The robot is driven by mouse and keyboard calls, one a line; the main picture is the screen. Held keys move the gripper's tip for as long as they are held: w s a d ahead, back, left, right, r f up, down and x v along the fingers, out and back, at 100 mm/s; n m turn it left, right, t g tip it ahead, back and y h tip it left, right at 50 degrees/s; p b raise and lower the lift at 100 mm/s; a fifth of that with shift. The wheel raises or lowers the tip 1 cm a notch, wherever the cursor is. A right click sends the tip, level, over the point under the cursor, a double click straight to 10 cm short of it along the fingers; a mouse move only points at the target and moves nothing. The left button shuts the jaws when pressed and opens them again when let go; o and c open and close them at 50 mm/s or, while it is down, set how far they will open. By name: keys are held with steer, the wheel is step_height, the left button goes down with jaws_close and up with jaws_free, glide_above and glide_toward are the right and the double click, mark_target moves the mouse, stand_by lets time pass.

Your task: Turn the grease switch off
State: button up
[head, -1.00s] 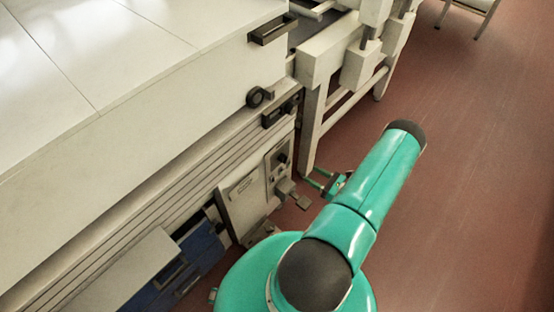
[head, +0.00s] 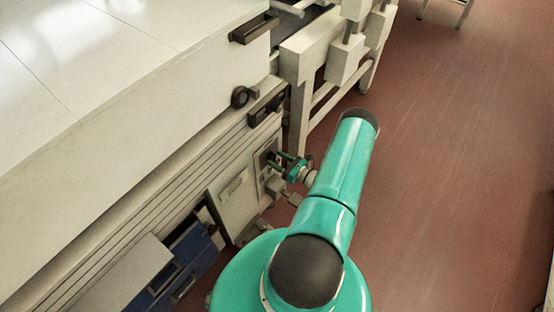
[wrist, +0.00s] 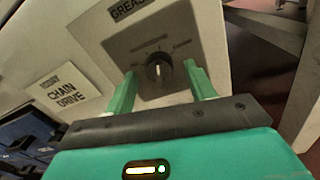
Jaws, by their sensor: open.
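The grease switch is a dark round knob (wrist: 158,69) with a pale pointer line, on a grey plate (wrist: 122,48) under a dark "GREASE" label (wrist: 130,9) in the wrist view. The pointer stands roughly upright in that picture; the small position words are too blurred to read. My gripper (wrist: 162,84) is open, its two green fingers on either side of the knob. I cannot tell whether they touch it. In the head view my gripper (head: 284,162) is at the switch plate, and its fingers largely hide the knob.
A grey lever-like fitting (head: 292,198) juts out below the plate. Blue drawers (head: 185,258) are lower left. A white machine frame (head: 308,60) stands beyond.

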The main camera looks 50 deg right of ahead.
steer(key=shift+w+a, duration=0.1)
steer(key=shift+w, duration=0.3)
steer(key=c, duration=1)
